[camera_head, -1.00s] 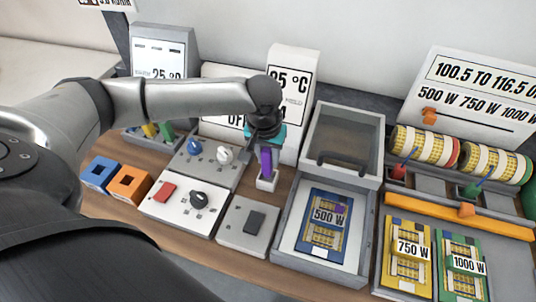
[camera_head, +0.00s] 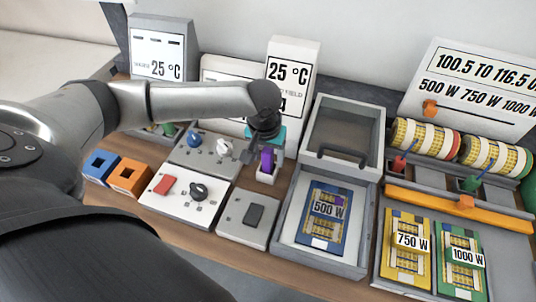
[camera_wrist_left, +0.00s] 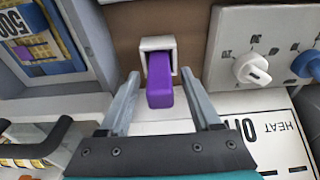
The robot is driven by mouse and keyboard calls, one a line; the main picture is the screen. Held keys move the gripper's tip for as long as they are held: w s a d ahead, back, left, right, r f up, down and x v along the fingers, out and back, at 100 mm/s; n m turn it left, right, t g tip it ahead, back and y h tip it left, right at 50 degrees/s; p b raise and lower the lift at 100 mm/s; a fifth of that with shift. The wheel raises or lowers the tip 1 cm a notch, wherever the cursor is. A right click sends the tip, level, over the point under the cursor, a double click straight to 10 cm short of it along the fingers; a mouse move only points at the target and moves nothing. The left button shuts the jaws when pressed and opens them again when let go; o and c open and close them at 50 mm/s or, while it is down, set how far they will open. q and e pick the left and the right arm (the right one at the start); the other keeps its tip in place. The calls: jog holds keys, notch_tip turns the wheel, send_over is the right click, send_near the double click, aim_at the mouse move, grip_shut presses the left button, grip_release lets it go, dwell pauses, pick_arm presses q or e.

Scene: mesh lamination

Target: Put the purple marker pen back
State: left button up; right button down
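The purple marker pen (camera_head: 267,160) stands in a small white holder (camera_head: 266,177) on the table in the head view. In the left wrist view the pen (camera_wrist_left: 160,80) sits with its far end inside the white holder (camera_wrist_left: 157,44). My left gripper (camera_head: 266,146) is above the holder, with its fingers around the pen. In the wrist view the gripper (camera_wrist_left: 165,108) is open. One finger is on each side of the pen, with a visible gap on both sides. My right gripper is not in view.
A panel with blue and white knobs (camera_head: 205,155) stands left of the holder. A grey lidded box (camera_head: 283,244) holding a blue 500 W sheet (camera_head: 326,228) is on the right. A white display (camera_head: 298,50) stands close behind.

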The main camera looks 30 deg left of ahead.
pick_arm(q)
notch_tip(320, 180, up, 15)
jog(key=s+p, duration=0.2)
jog(key=p, duration=0.1)
jog(key=shift+s+d, duration=0.15)
jog(key=shift+d, duration=0.1)
dwell(0.5)
